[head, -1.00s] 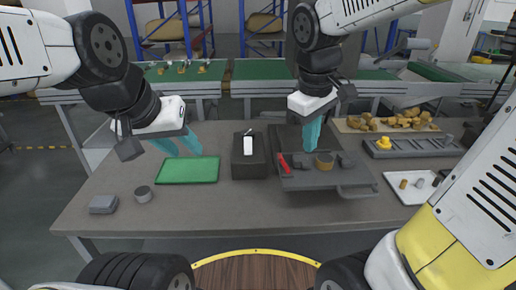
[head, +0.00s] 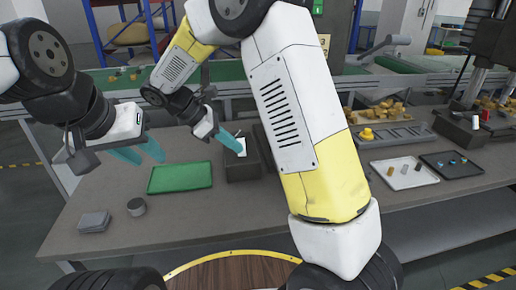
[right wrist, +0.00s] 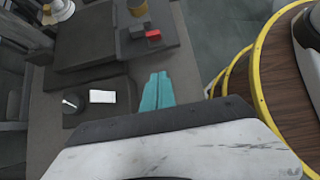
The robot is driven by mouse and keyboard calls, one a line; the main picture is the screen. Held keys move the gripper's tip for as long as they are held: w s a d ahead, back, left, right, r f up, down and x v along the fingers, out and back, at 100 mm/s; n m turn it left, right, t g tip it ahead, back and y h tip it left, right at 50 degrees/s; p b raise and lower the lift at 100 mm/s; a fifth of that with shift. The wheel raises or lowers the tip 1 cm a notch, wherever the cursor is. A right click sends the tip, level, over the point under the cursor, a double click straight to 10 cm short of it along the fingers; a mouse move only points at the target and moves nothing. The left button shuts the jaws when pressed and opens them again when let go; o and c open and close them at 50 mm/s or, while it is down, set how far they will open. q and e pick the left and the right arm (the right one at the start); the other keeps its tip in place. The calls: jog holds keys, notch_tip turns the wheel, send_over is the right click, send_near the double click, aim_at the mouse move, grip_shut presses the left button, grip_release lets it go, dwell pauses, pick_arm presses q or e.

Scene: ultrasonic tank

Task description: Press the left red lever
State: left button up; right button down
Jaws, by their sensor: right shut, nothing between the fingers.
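In the right wrist view a small red part (right wrist: 153,33), which looks like the red lever, sits on a dark plate (right wrist: 178,48). In the head view my right arm hides it. My right gripper (head: 231,140) is shut and empty. Its teal fingertips are by the white panel of a dark box (head: 243,167); in the right wrist view the fingers (right wrist: 157,90) are between that box and the dark plate, apart from the red part. I cannot tell their height. My left gripper (head: 139,153) is open and empty, above and left of the green tray.
The green tray (head: 180,178), a grey block (head: 94,222) and a grey cylinder (head: 136,206) are on the left of the table. A white tray (head: 402,175) and a black tray (head: 452,164) with small parts lie at the right.

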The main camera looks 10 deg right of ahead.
jog(key=d+f, duration=0.5)
jog(key=d, duration=0.5)
jog(key=shift+w+d+f, duration=0.15)
jog(key=shift+d+f, duration=0.05)
jog(key=shift+f, duration=0.1)
